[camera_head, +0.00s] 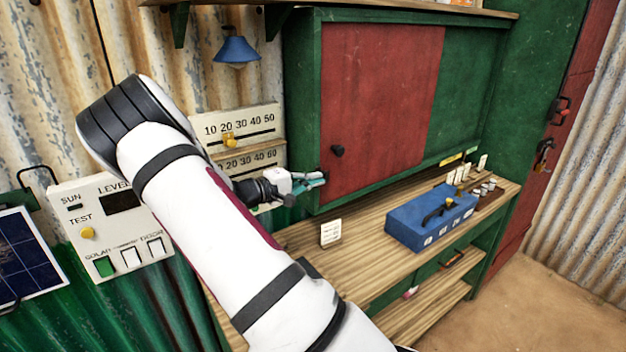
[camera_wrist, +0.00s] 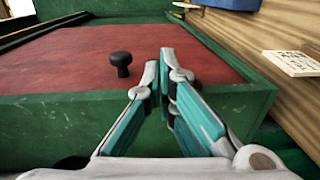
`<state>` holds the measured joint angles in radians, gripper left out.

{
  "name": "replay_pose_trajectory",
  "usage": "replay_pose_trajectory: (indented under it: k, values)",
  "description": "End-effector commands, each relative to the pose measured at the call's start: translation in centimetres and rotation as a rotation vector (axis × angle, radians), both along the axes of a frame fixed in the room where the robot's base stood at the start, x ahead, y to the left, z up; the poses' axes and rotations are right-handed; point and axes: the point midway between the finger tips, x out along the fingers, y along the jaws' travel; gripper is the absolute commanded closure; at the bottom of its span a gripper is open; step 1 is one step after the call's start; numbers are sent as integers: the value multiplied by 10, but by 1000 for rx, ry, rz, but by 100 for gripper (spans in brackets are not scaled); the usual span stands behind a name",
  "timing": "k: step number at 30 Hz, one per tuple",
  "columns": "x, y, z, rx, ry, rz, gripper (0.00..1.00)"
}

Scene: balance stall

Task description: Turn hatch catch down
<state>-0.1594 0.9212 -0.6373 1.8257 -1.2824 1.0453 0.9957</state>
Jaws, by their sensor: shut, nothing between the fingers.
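The red hatch panel (camera_head: 385,90) sits in a green frame (camera_head: 303,110) on the wall. A black knob (camera_head: 337,150) stands out from its lower left part. In the wrist view the knob (camera_wrist: 121,62) is upright on the red panel (camera_wrist: 70,55), left of the fingertips. I cannot tell whether this knob is the catch; no other catch is clear on the hatch. My gripper (camera_head: 322,178) is at the frame's lower left corner, below and left of the knob. In the wrist view my gripper (camera_wrist: 159,66) is shut and empty, its teal fingers together, apart from the knob.
Below the hatch is a wooden counter (camera_head: 370,262) with a small white card (camera_head: 331,232) and a blue box (camera_head: 432,217). A slider board (camera_head: 238,122) and a blue lamp (camera_head: 237,50) are behind my arm. A switch panel (camera_head: 110,225) is at left.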

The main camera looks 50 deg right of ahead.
Motion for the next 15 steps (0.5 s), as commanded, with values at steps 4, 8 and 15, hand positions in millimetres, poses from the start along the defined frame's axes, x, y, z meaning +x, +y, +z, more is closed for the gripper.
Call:
replay_pose_trajectory:
  k: [4,8,15]
  values:
    - [-1,-1,1,28,-9,-1,100]
    - [-2,-3,4,61,-18,-1,100]
    - [-3,-10,9,192,-53,-1,100]
